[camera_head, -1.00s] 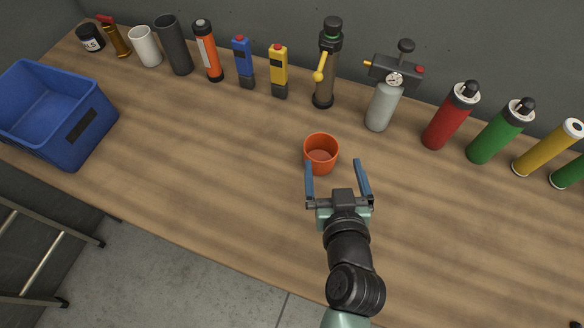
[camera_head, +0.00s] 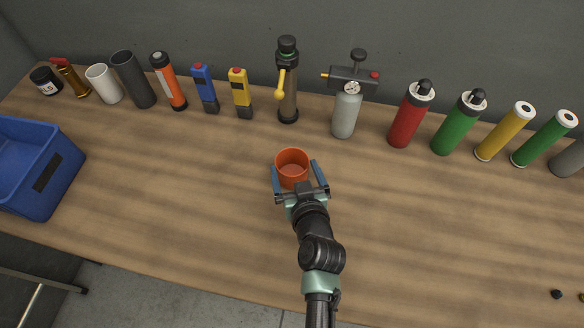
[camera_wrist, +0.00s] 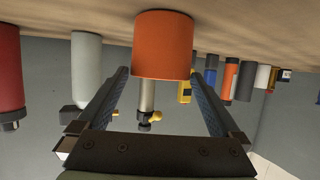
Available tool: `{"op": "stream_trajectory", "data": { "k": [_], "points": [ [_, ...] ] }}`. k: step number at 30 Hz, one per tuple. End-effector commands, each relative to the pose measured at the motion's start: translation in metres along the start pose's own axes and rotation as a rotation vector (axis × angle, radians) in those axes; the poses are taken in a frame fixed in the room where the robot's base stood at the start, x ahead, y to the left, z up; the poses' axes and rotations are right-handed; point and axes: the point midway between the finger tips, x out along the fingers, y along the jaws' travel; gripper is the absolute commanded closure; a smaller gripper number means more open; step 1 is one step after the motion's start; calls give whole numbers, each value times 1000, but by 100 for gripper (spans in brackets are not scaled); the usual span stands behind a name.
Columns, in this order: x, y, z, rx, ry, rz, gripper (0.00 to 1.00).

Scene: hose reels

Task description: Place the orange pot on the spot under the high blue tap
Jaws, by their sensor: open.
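The orange pot (camera_head: 291,159) is a small open-topped cup standing upright on the wooden workbench. My gripper (camera_head: 296,167) is open at its near side, with one blue-padded finger on each side of the pot's near part. In the wrist view, which is upside down, the pot (camera_wrist: 164,45) lies between and just beyond the fingertips (camera_wrist: 159,74). I cannot tell whether either finger touches it. No high blue tap or marked spot under one can be made out in these views.
Behind the pot stand a dark column with a yellow lever (camera_head: 287,95) and a grey bottle with a gauge (camera_head: 345,115). Several cylinders line the back right, a blue crate (camera_head: 62,172) sits at left. The bench right of my arm (camera_head: 440,220) is mostly clear.

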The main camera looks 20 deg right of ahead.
Motion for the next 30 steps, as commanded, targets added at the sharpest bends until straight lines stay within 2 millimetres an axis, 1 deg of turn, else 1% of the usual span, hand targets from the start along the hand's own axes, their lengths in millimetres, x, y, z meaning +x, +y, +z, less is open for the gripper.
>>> {"op": "stream_trajectory", "data": {
  "k": [1,6,9,13,19,20,21,23,24,26,30],
  "points": [
    [6,0,-1,-1,-1,0,0],
    [26,0,0,-1,0,1,0],
    [33,0,1,-1,0,2,0],
    [36,0,2,1,-1,2,0],
    [37,0,2,1,-1,2,0],
    [37,0,2,1,-1,2,4],
    [37,0,2,1,-1,2,11],
    [36,0,2,1,-1,2,22],
    [36,0,2,1,-1,2,29],
    [36,0,2,1,-1,2,40],
    [36,0,2,1,-1,2,65]
  ]
}}
